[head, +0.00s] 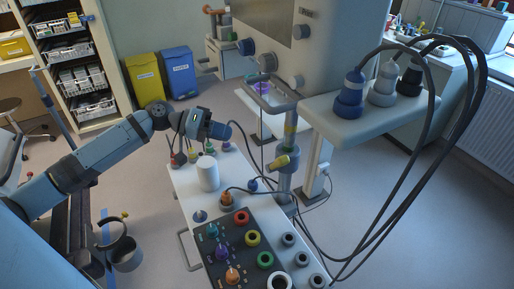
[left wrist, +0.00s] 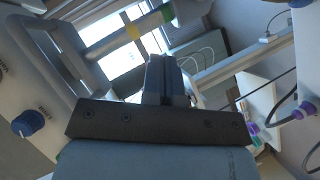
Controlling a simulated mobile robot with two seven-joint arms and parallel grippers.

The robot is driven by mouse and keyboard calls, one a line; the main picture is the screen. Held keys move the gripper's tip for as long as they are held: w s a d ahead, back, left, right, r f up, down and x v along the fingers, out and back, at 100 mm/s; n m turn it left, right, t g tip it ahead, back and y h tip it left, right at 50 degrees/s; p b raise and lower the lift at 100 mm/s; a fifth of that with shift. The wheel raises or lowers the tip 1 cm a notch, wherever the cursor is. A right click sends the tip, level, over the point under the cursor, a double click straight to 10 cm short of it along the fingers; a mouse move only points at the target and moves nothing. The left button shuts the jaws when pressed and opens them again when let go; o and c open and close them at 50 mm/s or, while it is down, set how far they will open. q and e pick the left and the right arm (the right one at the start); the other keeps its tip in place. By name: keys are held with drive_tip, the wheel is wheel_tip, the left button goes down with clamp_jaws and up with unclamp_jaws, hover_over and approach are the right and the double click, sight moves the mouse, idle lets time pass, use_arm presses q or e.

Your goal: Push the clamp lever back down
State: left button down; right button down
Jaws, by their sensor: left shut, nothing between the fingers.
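My right gripper is out of view.
A white trolley top (head: 185,183) with a white cylinder (head: 208,174) and a dark panel of coloured sockets (head: 246,245) stands below my left arm. Thick black cables (head: 410,150) hang from a shelf at right. Yellow (head: 143,78) and blue (head: 179,72) bins stand behind.

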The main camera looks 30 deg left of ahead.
sight(276, 164)
use_arm(q)
drive_tip(key=s+f+p+x, duration=0.1)
drive_tip(key=p+x, duration=0.3)
drive_tip(key=x, duration=0.8)
drive_tip(key=shift+s+d+f, duration=0.4)
drive_tip(key=shift+s+d, duration=0.1)
drive_tip(key=shift+d, duration=0.15)
drive_tip(key=shift+w, duration=0.1)
